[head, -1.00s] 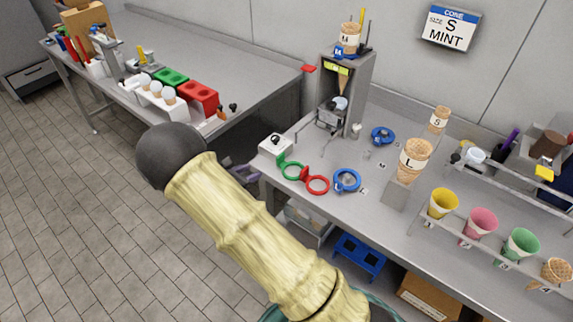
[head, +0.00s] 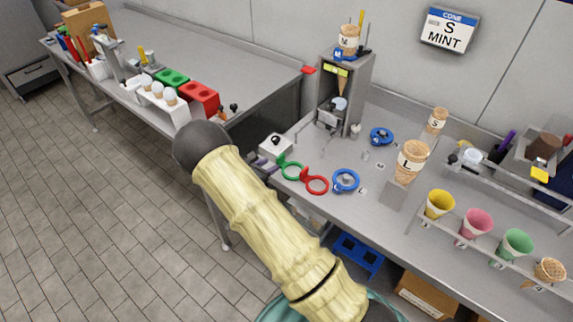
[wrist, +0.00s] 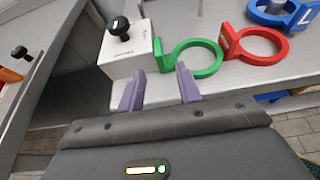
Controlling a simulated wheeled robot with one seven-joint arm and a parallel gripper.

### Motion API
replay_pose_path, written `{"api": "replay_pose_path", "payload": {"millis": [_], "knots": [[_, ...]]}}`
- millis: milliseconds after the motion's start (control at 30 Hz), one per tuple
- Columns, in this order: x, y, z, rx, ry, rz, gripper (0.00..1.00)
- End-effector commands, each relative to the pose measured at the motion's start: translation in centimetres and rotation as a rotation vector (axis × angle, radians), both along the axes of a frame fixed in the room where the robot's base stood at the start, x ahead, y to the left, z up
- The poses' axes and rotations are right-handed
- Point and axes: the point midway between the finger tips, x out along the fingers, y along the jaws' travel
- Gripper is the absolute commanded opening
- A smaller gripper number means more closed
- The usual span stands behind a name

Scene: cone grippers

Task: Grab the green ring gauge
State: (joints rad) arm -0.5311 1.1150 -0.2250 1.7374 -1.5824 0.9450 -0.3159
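The green ring gauge (head: 291,171) lies near the front edge of the grey counter, beside a white box with a black knob. In the wrist view the green ring gauge (wrist: 195,60) is a flat ring with an upright tab at its left end. My gripper (wrist: 160,84) is open, its two purple fingers apart and empty. The fingertips are at the counter's front edge, just short of the tab, which shows between and beyond them. In the head view my gripper (head: 264,162) is partly hidden by my arm.
The white box (wrist: 125,50) stands close left of the green gauge. A red ring gauge (wrist: 255,46) sits close on its right, with a blue ring gauge (head: 345,180) farther right. Cones (head: 439,203) stand in a rack at right. The floor in front is clear.

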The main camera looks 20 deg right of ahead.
Motion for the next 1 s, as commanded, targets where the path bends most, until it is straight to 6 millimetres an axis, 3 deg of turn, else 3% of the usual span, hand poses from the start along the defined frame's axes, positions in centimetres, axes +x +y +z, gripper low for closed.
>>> {"api": "replay_pose_path", "payload": {"millis": [200,733,900,1000], "knots": [[1.4,-2.0,-1.0,0.0,0.0,-0.001,0.35],[1.5,-2.0,-1.0,0.001,-0.001,0.0,0.35],[1.5,-2.0,-1.0,0.001,-0.001,0.0,0.03],[1.5,-2.0,-1.0,0.001,-0.001,0.0,0.0]]}}
